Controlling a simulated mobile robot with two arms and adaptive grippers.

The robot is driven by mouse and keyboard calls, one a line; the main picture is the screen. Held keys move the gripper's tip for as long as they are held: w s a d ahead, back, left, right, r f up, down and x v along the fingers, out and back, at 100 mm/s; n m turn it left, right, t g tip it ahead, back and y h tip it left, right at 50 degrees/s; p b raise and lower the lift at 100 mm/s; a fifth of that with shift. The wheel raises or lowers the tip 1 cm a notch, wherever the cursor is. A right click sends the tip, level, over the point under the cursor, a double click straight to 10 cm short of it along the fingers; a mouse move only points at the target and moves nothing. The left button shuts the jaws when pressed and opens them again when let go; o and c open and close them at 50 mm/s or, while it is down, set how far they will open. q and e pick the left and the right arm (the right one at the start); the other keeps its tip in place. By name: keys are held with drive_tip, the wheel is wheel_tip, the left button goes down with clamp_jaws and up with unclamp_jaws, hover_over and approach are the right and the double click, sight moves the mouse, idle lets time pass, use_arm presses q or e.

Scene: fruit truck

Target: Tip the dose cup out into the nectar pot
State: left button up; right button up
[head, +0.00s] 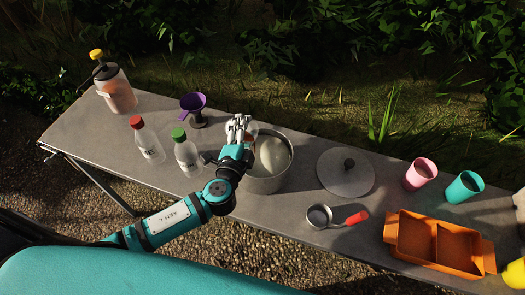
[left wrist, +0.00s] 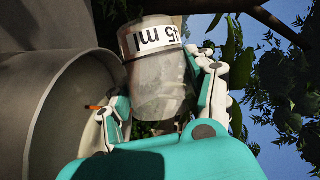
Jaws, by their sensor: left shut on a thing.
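My left gripper (head: 239,127) is at the back left rim of the grey metal pot (head: 268,184) on the table. In the left wrist view my gripper (left wrist: 164,98) is shut on a clear dose cup (left wrist: 158,85), one finger on each side. The cup's white label reads 45 ml upside down, and the cup looks tilted. I cannot tell whether anything is in it. The pot (left wrist: 62,110) fills the left of that view, close beside the cup. A pale surface shows inside the pot in the head view. My right gripper is not in view.
Red-capped (head: 147,140) and green-capped (head: 186,152) bottles and a purple funnel (head: 193,102) stand left of the pot. A round lid (head: 345,178), a red-handled strainer (head: 320,216), pink (head: 420,173) and teal (head: 463,188) cups and an orange tray (head: 435,264) are to the right.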

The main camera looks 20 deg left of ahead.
use_arm(q)
drive_tip(key=shift+s+d+r+m+b, duration=0.15)
drive_tip(key=shift+d+m+b, duration=0.15)
drive_tip(key=shift+d+m, duration=0.35)
idle(0.4)
drive_tip(key=shift+d+t, duration=0.1)
drive_tip(key=shift+t, duration=0.2)
